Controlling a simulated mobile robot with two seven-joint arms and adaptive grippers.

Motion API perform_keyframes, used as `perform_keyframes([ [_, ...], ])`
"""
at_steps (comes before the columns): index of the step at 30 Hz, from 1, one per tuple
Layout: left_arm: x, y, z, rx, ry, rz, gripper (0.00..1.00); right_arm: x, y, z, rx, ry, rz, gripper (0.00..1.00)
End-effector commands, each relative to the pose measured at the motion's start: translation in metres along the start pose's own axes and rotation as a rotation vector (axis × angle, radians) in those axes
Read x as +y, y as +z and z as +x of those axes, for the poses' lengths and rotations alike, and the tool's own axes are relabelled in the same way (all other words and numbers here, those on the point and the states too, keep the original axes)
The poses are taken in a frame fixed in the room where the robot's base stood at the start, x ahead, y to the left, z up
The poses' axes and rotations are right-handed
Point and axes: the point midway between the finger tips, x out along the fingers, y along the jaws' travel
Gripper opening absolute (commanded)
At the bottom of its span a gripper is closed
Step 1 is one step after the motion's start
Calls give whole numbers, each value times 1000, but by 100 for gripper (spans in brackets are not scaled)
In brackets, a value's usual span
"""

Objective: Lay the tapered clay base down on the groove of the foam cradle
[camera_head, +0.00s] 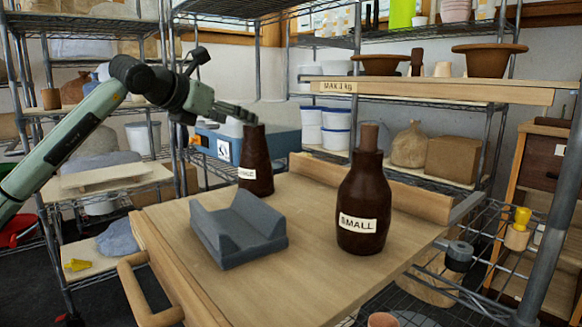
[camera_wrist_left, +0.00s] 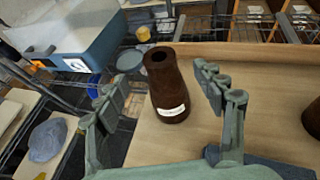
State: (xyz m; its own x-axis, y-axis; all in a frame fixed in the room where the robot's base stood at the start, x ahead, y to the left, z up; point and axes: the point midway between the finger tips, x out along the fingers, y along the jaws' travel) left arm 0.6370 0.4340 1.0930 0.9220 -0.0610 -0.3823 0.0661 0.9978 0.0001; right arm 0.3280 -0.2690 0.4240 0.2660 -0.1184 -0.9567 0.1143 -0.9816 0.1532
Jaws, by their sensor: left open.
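The tapered clay base (camera_head: 256,165) is dark brown, with a white label low on its side. It stands upright on the wooden table behind the foam cradle. The grey foam cradle (camera_head: 238,238) has an open V-shaped groove with nothing in it. My left gripper (camera_head: 238,114) is open at the height of the base's top. In the left wrist view the base (camera_wrist_left: 168,85), its top hole visible, shows between the spread fingers (camera_wrist_left: 158,84), not gripped. A corner of the cradle (camera_wrist_left: 285,168) shows at lower right there. My right gripper is not in view.
A brown bottle labelled SMALL (camera_head: 362,210), with a lighter brown top, stands right of the cradle. Raised wooden edging (camera_head: 420,202) runs along the table's back. A plank shelf (camera_head: 430,90) with clay pots hangs above. The table front (camera_head: 300,275) is clear.

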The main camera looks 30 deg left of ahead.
Motion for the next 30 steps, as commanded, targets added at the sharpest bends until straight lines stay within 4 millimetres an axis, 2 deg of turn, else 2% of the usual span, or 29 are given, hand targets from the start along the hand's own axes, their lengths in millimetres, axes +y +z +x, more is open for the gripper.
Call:
perform_keyframes([
  [8, 0, 1, 24, 0, -2, -1, 69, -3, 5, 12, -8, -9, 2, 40],
  [18, 2, -2, 70, 0, -2, -2, 69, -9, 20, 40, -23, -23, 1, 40],
  [22, 2, -3, 78, -1, 0, -1, 69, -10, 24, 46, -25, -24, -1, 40],
  [28, 3, -4, 78, 0, 0, 0, 69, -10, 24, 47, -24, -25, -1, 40],
  [30, 3, -4, 78, 0, 0, 0, 60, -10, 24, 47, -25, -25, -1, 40],
])
